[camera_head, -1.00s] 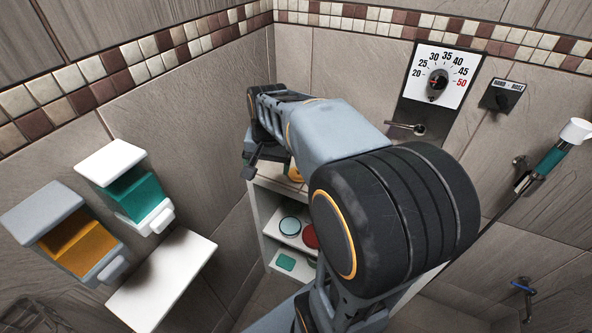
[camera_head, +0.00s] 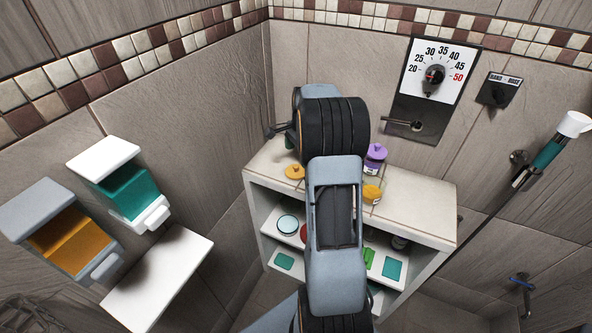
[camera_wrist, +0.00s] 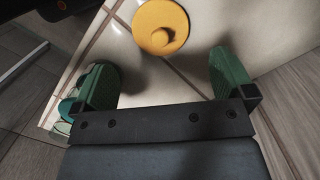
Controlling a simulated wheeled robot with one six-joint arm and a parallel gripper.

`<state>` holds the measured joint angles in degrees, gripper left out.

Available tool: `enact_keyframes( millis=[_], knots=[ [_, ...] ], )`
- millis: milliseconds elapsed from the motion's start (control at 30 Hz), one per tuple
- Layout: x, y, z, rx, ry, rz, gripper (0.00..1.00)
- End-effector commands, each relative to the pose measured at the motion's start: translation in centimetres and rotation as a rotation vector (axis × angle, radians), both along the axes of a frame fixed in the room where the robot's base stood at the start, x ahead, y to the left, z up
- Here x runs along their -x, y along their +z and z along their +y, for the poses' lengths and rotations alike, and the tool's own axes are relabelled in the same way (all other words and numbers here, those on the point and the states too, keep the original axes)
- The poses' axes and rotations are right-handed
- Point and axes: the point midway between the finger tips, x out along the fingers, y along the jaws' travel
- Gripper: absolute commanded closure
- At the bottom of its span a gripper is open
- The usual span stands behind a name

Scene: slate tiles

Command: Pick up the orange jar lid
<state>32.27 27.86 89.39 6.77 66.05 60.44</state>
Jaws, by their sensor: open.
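The orange jar lid (camera_head: 294,171), a round disc with a small knob, lies flat on the white tiled top of the shelf unit, near its left end. In the wrist view the lid (camera_wrist: 152,14) is at the top centre, beyond the fingertips and a little left of the middle between them. My gripper (camera_wrist: 166,70) is open, with its two green finger pads wide apart and nothing between them. It is apart from the lid.
A jar with a purple lid (camera_head: 376,152) and an orange-yellow jar (camera_head: 371,194) stand on the unit top (camera_head: 425,205), right of my arm. Lower shelves hold discs and green pieces. Walls close in behind. Two dispensers (camera_head: 120,180) (camera_head: 62,230) hang at left.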

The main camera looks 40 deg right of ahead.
Motion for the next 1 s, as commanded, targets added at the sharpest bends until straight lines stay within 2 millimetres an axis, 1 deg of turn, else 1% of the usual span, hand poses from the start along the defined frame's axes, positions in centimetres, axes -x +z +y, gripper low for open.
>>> enact_keyframes(
  millis=[33, 100, 267, 500, 600, 733, 933, 967, 1000],
  knots=[
    [0.0, -0.5, 0.1, -0.001, 0.001, 0.002, 0.0],
    [0.0, -1.0, 0.1, 0.0, 0.001, 0.001, 0.0],
    [0.0, -1.7, 0.3, -0.001, 0.001, 0.002, 0.0],
    [-0.1, -4.8, 0.8, -0.001, 0.002, 0.003, 0.0],
    [-0.1, -5.8, 0.9, -0.001, 0.001, 0.001, 0.0],
    [-0.1, -6.4, 0.9, 0.0, 0.001, 0.001, 0.0],
    [-0.1, -6.4, 0.9, 0.0, 0.002, 0.0, 0.0],
    [-0.1, -6.4, 0.9, 0.0, 0.002, 0.0, 0.01],
    [-0.1, -6.4, 0.9, 0.0, 0.002, 0.0, 0.05]
  ],
)
